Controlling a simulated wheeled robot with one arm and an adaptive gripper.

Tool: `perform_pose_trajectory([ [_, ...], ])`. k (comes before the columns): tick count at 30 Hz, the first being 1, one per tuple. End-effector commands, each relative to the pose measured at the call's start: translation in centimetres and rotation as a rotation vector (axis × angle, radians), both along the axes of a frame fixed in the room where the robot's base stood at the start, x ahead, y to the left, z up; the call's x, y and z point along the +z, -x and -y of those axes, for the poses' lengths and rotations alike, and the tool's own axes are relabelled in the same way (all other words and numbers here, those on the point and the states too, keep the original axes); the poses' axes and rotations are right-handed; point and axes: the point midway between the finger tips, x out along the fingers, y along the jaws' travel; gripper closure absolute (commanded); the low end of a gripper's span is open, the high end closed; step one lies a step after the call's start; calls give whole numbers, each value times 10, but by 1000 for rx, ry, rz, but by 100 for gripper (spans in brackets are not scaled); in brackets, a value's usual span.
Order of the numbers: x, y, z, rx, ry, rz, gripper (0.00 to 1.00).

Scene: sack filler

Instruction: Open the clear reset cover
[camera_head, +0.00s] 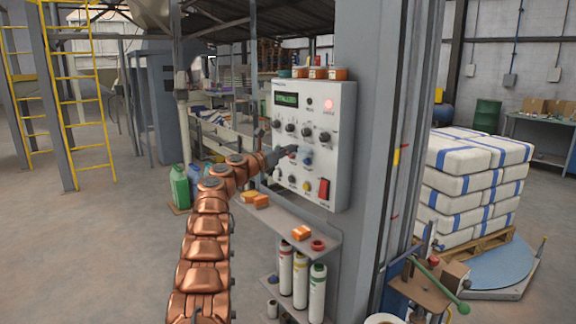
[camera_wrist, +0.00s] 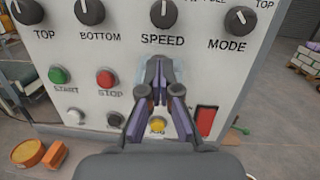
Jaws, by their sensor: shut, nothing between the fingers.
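The clear reset cover (camera_wrist: 147,72) is a pale bluish see-through piece on the white control panel (camera_head: 340,130), below the SPEED knob. In the wrist view it shows at both sides of my fingertips, which hide its middle. In the head view the cover (camera_head: 307,158) is a small bluish shape just right of my gripper (camera_head: 293,150). My gripper (camera_wrist: 158,72) is shut and empty, its tips in front of the cover. Whether they touch it, and whether the cover is raised, I cannot tell.
Beside the cover are the red STOP button (camera_wrist: 105,78) and green START button (camera_wrist: 59,75). Below are a yellow button (camera_wrist: 158,125) and a red rocker switch (camera_wrist: 207,120). A shelf (camera_head: 290,228) with orange boxes sits under the panel. Stacked sacks (camera_head: 470,190) stand at right.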

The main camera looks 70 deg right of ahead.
Motion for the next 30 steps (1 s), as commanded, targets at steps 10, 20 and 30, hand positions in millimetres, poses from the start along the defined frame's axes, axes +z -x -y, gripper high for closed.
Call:
perform_pose_trajectory([
  [10,-1,0,0,0,0,0,100],
  [20,-18,-3,-8,1,0,0,100],
  [30,-38,-5,-20,-1,-1,1,100],
])
